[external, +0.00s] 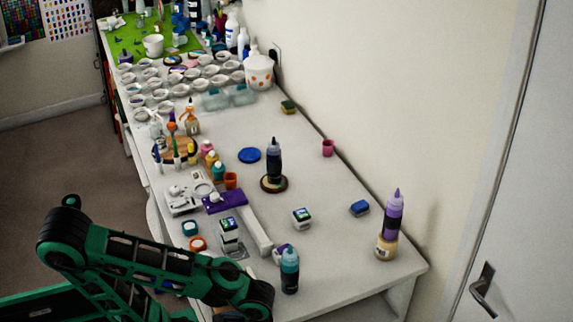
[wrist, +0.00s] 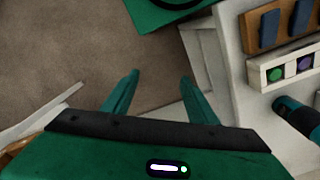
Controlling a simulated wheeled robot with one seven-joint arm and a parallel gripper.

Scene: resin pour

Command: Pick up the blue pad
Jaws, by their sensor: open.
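A small blue pad (external: 360,208) lies flat on the white table near its right end, in front of the wall, in the external view. It is not seen in the wrist view. My gripper (wrist: 160,95) is open and empty in the wrist view, with its two green fingers spread over the brown floor beside the table. In the external view my green arm reaches in at the lower left, at the table's near edge, and its fingers are not clearly seen. The pad is apart from my arm, across the table to the right.
A teal bottle (external: 289,270) stands between my arm and the pad. A purple-topped bottle (external: 391,225) stands right of the pad, and a small white-and-green block (external: 302,218) lies left of it. A dark bottle (external: 274,160) stands farther back. The tabletop around the pad is clear.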

